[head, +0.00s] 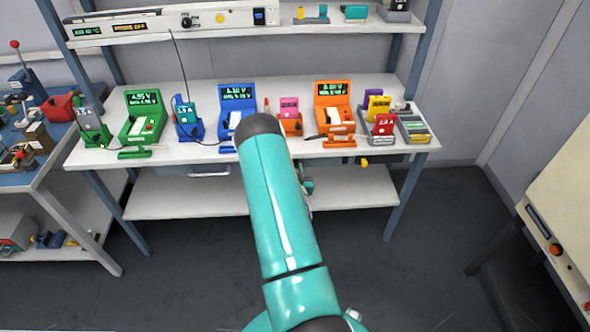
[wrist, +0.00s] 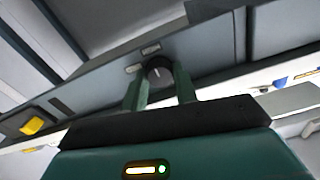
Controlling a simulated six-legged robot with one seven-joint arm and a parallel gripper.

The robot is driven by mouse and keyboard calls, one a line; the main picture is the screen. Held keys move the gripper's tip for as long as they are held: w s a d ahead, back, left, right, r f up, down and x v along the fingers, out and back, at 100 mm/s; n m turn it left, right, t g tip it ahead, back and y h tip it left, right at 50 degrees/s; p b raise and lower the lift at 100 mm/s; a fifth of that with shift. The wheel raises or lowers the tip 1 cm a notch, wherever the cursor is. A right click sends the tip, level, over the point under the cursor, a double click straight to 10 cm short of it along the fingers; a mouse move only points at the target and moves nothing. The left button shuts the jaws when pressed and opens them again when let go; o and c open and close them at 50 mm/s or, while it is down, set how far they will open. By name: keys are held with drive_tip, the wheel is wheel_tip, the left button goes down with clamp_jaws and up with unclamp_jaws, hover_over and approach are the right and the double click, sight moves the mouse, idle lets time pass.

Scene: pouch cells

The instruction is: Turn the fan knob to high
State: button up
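In the wrist view, a dark round knob (wrist: 159,70) with a short pale mark sits on a grey panel face (wrist: 205,52). A gap seems to show between fingers and knob; contact is not clear. In the head view, my teal arm hides the gripper and the knob in front of it.
A yellow part (wrist: 33,125) sticks out from the panel left of the knob. In the head view, the white bench (head: 290,152) carries several coloured testers, including an orange one (head: 333,107). A shelf above holds a panel with another dark knob (head: 187,20). Open floor lies in front.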

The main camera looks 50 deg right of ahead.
drive_tip(key=o, duration=0.4)
drive_tip(key=shift+o, duration=0.2)
drive_tip(key=shift+a, duration=0.1)
drive_tip(key=v, duration=1.3)
drive_tip(key=shift+s+a, duration=0.25)
drive_tip(key=shift+s, duration=0.05)
